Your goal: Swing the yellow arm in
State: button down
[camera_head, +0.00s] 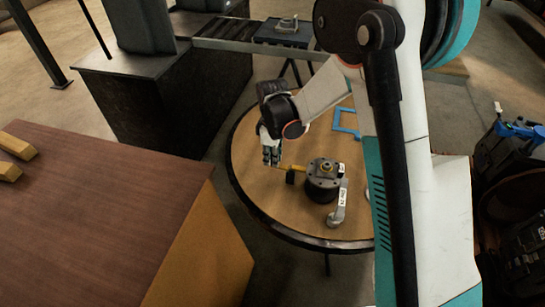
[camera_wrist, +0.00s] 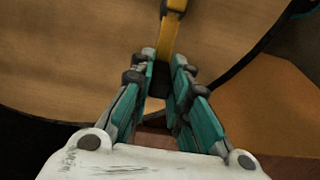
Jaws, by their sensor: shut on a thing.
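The yellow arm (camera_head: 291,167) is a short bar reaching left from a dark round unit with a metal top (camera_head: 322,178) on the round wooden table. My gripper (camera_head: 271,162) points down at the bar's outer end. In the wrist view, the yellow arm (camera_wrist: 169,38) runs from the top edge down between my gripper's teal fingers (camera_wrist: 166,62). The fingers are shut on its end, where a dark part shows between them. The round unit is outside the wrist view.
The round table (camera_head: 250,135) has a dark rim. A white-labelled lever (camera_head: 339,203) stands beside the unit, and a blue frame (camera_head: 345,123) lies behind it. A brown bench (camera_head: 95,220) with yellow blocks is at the left. My arm hides the table's right side.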

jog(key=c, duration=1.5)
grip_release()
notch_tip(320, 180, up, 12)
jog(key=shift+r, duration=0.1)
